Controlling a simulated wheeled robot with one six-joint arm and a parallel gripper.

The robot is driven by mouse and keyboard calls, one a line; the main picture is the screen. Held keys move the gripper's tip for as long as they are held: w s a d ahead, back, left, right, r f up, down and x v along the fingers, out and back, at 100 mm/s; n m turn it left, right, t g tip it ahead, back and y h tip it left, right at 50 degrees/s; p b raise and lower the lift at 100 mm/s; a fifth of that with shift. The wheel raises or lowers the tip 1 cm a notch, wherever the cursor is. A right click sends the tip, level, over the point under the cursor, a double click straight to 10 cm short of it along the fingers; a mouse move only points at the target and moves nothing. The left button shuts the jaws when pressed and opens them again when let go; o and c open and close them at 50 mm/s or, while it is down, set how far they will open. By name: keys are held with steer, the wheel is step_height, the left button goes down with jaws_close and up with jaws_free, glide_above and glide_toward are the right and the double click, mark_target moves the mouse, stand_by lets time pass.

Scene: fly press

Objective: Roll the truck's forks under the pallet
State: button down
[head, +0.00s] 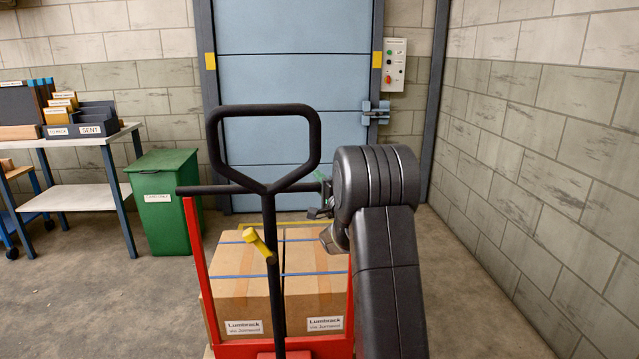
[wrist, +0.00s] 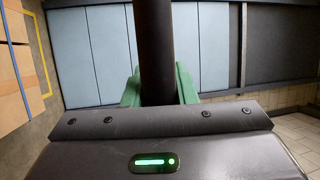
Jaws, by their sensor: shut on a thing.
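The truck has a red upright frame (head: 199,270), a dark horizontal push bar (head: 228,189), a black looped tiller handle (head: 213,150) and a yellow lever (head: 259,245). My gripper (head: 323,190) is at the right end of the push bar, partly hidden by my wrist. In the wrist view, my gripper's green fingers (wrist: 158,90) are on both sides of the dark bar (wrist: 154,45), shut on it. Strapped cartons (head: 236,290) labelled Lumbrack stand just beyond the red frame. The pallet under them and the truck's forks are hidden from view.
A blue shutter door (head: 290,60) is at the back, with a control box (head: 394,65) beside it. A green bin (head: 166,205) and a bench (head: 85,190) with trays stand left. A block wall (head: 560,150) bounds the right.

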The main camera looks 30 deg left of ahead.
steer(key=shift+f, duration=0.2)
steer(key=c, duration=1.2)
jaws_free()
steer(key=shift+o, duration=0.2)
steer(key=shift+r, duration=0.1)
steer(key=v, duration=1.3)
steer(key=shift+d, duration=0.35)
steer(key=shift+s, duration=0.15)
